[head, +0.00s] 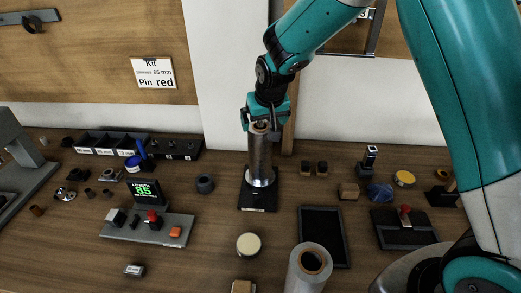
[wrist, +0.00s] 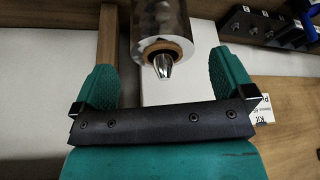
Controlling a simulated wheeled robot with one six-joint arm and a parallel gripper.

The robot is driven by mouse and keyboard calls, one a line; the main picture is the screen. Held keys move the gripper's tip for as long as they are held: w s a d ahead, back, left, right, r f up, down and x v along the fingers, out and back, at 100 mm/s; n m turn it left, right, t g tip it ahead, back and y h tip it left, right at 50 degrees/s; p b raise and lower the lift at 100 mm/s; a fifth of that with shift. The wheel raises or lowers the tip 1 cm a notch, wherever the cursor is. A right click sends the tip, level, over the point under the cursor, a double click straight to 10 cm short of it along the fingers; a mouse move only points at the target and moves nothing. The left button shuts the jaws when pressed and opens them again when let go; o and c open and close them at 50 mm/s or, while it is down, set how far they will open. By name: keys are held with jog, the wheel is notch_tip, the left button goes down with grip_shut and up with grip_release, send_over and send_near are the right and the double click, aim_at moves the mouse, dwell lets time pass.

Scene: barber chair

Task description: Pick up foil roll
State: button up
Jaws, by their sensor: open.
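The foil roll (head: 260,158) is a shiny silver cylinder standing upright on a black stand (head: 258,194) in the head view. In the wrist view the foil roll (wrist: 160,15) shows its brown core ring, with a pointed metal spindle tip (wrist: 163,65) sticking out of it. My gripper (head: 261,124) points down over the top end of the roll. In the wrist view my gripper (wrist: 163,60) is open, one teal finger on each side of the spindle tip, with gaps on both sides. Whether the fingertips overlap the roll's end is hard to tell.
A second, pale roll (head: 301,274) with a brown core stands at the front. A display reading 85 (head: 145,190) and a button panel (head: 150,228) are at left. A black tray (head: 323,238) lies at right. A kit sign (head: 153,73) hangs on the wall behind.

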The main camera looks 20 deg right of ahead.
aim_at(262, 127)
jog(key=shift+p+x, duration=1.2)
jog(key=shift+x, duration=1.6)
jog(key=shift+w+r, duration=0.15)
jog(key=shift+w, duration=0.05)
jog(key=c, duration=1.7)
